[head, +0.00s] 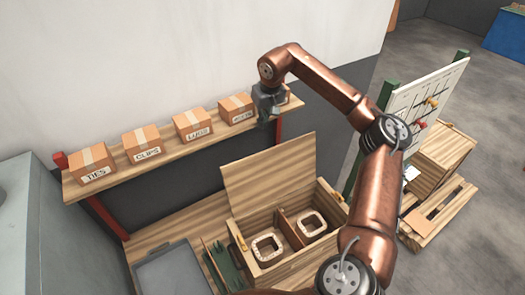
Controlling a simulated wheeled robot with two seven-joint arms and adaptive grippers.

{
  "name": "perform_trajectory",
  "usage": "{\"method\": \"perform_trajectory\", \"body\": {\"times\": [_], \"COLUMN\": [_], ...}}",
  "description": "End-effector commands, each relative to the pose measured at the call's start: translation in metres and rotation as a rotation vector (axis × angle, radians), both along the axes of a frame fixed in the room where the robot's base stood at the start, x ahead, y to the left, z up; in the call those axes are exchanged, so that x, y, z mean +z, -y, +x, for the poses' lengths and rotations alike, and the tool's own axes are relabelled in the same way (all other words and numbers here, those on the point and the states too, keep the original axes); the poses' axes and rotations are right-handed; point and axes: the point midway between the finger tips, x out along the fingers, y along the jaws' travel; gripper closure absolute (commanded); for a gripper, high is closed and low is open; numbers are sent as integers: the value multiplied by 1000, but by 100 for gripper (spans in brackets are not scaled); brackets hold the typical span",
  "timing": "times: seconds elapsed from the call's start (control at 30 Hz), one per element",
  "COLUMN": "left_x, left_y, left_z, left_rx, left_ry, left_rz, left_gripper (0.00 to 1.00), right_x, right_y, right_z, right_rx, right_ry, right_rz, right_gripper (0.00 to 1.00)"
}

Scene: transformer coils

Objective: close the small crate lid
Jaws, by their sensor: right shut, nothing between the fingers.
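The small wooden crate (285,262) stands on the bench in the lower middle of the head view. Its lid (268,168) is open, standing up at the crate's back side. A divider splits the crate in two, with a square ring-shaped coil (268,248) in the left compartment and another coil (312,223) in the right one. My right gripper (265,120) is shut and empty. It points down by the right end of the shelf and appears above and behind the lid's top edge, apart from it. My left gripper is not in view.
A wooden shelf (128,172) behind the bench holds several labelled cardboard boxes (147,143). A grey tray (172,272) and a green rack (223,266) lie left of the crate. A white board (425,95) and wooden crates (445,155) stand at right, beyond my right arm.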

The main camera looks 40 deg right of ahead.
Motion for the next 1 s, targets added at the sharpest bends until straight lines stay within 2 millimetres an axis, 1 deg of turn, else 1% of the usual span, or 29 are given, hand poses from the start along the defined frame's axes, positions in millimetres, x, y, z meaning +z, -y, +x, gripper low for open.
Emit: {"method": "perform_trajectory", "body": {"times": [0.03, 0.07, 0.27, 0.37, 0.7, 0.73, 0.8, 0.9, 1.0], "left_x": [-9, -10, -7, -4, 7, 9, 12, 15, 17], "left_y": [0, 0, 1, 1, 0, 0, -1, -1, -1], "left_z": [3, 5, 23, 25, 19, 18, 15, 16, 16], "left_rx": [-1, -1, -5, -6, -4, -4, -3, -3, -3], "left_ry": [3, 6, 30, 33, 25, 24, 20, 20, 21], "left_rz": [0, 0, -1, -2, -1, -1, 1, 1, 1], "left_gripper": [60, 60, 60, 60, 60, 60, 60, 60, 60], "right_x": [-9, -11, -23, -39, -106, -108, -104, -103, -104], "right_y": [0, 0, 0, 1, 3, 4, 2, -1, -3], "right_z": [0, 0, 4, 8, 27, 26, 13, 1, -7], "right_rx": [-1, -1, 1, 1, 3, 3, 4, 4, 4], "right_ry": [0, 0, -3, -5, -3, -2, 0, 0, -1], "right_rz": [0, 0, 0, 2, 2, 1, -2, -2, -1], "right_gripper": [100, 100, 100, 100, 100, 100, 100, 100, 100]}}
